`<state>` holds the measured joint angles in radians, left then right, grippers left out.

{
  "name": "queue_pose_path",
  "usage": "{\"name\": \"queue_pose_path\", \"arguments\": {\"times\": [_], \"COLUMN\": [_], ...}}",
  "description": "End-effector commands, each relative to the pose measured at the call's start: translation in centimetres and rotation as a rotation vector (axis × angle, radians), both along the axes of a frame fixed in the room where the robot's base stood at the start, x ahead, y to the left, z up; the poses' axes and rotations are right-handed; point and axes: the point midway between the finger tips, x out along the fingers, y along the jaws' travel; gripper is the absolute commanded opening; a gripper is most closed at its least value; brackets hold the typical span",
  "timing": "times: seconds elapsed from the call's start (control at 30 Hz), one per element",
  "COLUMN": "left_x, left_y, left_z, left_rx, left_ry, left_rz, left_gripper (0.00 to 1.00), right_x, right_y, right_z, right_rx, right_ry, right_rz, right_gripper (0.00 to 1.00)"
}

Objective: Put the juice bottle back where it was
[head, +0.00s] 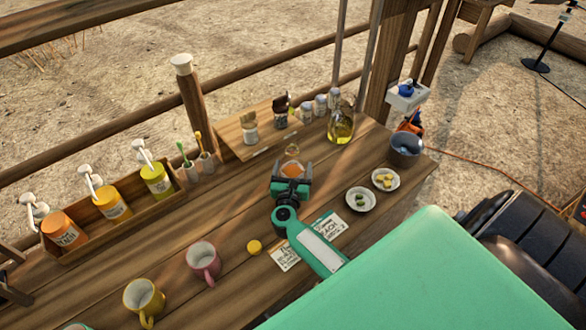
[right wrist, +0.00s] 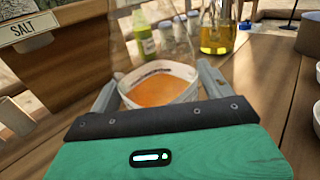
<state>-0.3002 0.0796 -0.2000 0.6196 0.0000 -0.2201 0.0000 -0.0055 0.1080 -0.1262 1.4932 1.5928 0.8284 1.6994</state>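The juice bottle (head: 292,170) is clear with orange juice in its lower part. It sits between the fingers of my right gripper (head: 291,172), over the middle of the wooden counter. In the right wrist view the bottle (right wrist: 160,90) fills the space between the two fingers, which lie close against its sides, so the gripper looks shut on it. A dark-lettered label shows on its far side. I cannot tell whether its base touches the counter.
An oil bottle (head: 341,125), several small jars and a wooden board (head: 240,140) stand behind. Two small dishes (head: 361,199) and a grey bucket (head: 405,150) are to the right. A yellow lid (head: 254,247), pink mug (head: 204,262) and yellow mug (head: 144,298) stand nearer. A pump-bottle rack (head: 120,216) stands left.

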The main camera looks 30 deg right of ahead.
Motion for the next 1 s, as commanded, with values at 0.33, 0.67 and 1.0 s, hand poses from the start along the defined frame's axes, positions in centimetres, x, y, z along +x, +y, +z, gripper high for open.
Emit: {"name": "queue_pose_path", "arguments": {"times": [0.33, 0.67, 1.0], "left_x": [0.0, 0.0, 0.0], "left_y": [0.0, 0.0, 0.0], "left_z": [-0.4, -3.3, -4.4], "left_rx": [0.0, 0.0, 0.0], "left_ry": [0.0, -0.001, -0.001], "left_rz": [0.0, 0.0, 0.0], "left_gripper": [0.81, 0.81, 0.81], "right_x": [-1.0, -6.3, -9.1], "right_y": [0.9, 5.3, 7.7], "right_z": [-0.1, -0.2, 0.3], "right_rx": [0.002, 0.003, 0.001], "right_ry": [0.001, 0.0, -0.001], "right_rz": [0.001, 0.0, 0.0], "right_gripper": [0.82, 0.82, 0.82]}}
